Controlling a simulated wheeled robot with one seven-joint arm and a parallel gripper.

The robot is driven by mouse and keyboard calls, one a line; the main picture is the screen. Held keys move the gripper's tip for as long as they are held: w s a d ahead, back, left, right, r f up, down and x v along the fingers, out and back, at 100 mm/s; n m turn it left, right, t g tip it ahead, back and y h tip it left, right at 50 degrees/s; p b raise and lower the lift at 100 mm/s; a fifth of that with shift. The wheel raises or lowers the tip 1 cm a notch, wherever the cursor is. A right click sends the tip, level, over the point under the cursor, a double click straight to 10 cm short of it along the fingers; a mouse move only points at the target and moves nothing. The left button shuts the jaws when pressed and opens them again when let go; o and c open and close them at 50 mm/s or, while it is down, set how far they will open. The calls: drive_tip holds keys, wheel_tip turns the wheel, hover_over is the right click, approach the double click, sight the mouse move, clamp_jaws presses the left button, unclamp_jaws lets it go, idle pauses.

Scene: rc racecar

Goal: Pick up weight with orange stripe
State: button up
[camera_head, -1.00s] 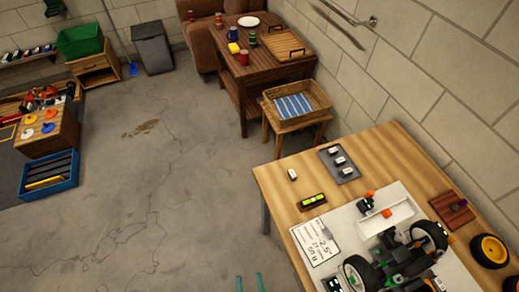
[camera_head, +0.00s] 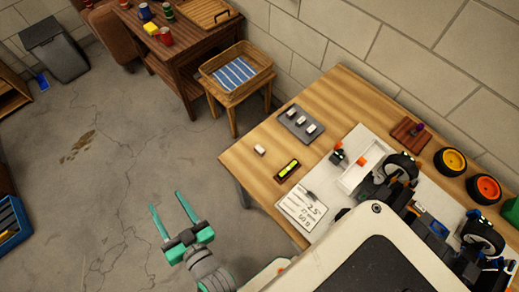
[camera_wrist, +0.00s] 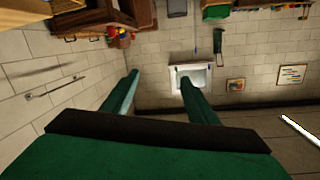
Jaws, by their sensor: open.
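Small whitish blocks, which may be the weights, sit on a dark grey tray (camera_head: 288,118) on the wooden workbench. Another small white block (camera_head: 260,150) lies alone on the bench, left of the tray. I cannot make out an orange stripe on any of them at this size. My gripper (camera_head: 167,200) is open and empty, over the floor left of the bench and apart from it. Its two green fingers also show in the wrist view (camera_wrist: 158,76), spread with nothing between them; the blocks are not visible there.
The workbench (camera_head: 245,168) also holds a yellow-green level (camera_head: 287,170), a printed card (camera_head: 301,209), a white tray (camera_head: 356,176), a partly hidden car chassis and loose wheels (camera_head: 451,161). A basket (camera_head: 236,74) stands on a stool behind. The wall borders the bench.

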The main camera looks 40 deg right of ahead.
drive_tip(key=w+a+r+n+g+y, duration=0.1)
drive_tip(key=w+a+r+n+y, duration=0.1)
drive_tip(key=w+r+n+y, duration=0.6)
drive_tip(key=w+a+r+n+y, duration=0.15)
drive_tip(key=w+r+n, duration=0.25)
drive_tip(key=w+r, duration=0.85)
drive_tip(key=n+g+h, duration=1)
drive_tip(key=g, duration=0.6)
hover_over(260, 149)
drive_tip(key=shift+y, duration=0.25)
wheel_tip(260, 149, down, 24)
drive_tip(key=shift+w+d, duration=0.1)
drive_tip(key=shift+d, duration=0.05)
drive_tip(key=shift+f, duration=3)
drive_tip(key=c, duration=1.2)
